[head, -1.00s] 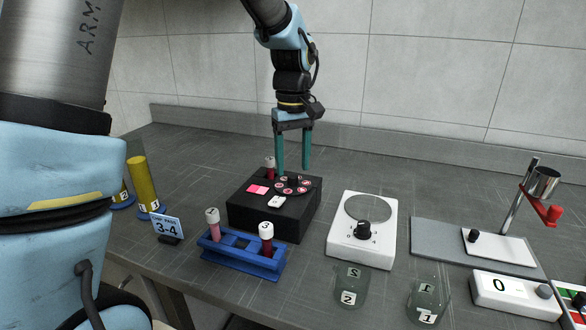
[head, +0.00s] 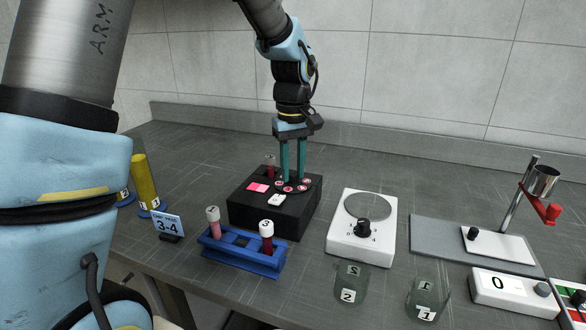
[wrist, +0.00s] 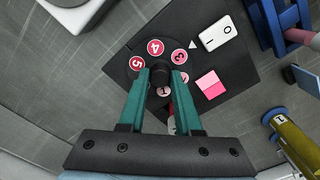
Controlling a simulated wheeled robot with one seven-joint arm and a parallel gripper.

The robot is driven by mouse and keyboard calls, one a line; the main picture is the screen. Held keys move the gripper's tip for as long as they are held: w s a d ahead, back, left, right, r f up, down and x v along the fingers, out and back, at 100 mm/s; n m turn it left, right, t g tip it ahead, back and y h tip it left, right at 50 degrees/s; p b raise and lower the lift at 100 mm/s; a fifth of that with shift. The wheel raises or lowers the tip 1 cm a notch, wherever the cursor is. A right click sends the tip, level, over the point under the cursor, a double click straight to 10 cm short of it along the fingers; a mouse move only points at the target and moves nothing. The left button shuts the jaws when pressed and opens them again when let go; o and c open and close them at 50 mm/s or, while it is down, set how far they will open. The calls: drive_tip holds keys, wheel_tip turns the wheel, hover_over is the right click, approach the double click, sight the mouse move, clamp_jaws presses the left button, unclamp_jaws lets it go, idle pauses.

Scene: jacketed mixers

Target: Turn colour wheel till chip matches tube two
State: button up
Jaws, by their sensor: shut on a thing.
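The colour wheel (wrist: 139,60) lies on top of a black box (head: 262,221) and carries round red chips with white numbers. Its black knob (wrist: 160,75) stands between the teal fingers of my gripper (head: 293,178), which is shut on it. In the wrist view, chips 5, 4, 3 and 1 read clearly; a white pointer triangle (wrist: 193,44) is close to chip 3 (wrist: 179,57). A patch (wrist: 209,85) beside the wheel shows two differing pinks. A red tube (head: 270,160) stands at the box's back; its number is not readable.
A white rocker switch (wrist: 217,33) sits on the box. In front, a blue rack (head: 240,257) holds a pink tube (head: 214,222) and a dark red one marked 3 (head: 267,236). A white dial device (head: 362,240), beakers (head: 351,284) and a stand (head: 470,243) are to the right.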

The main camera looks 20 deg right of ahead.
clamp_jaws()
drive_tip(key=shift+m, duration=0.3)
drive_tip(key=m+p, duration=0.1)
drive_tip(key=m, duration=0.3)
drive_tip(key=shift+m+p, duration=0.3)
drive_tip(key=shift+p, duration=0.1)
drive_tip(key=m+p, duration=0.2)
drive_tip(key=m, duration=0.4)
drive_tip(key=shift+m, duration=0.4)
drive_tip(key=o, duration=0.8)
unclamp_jaws()
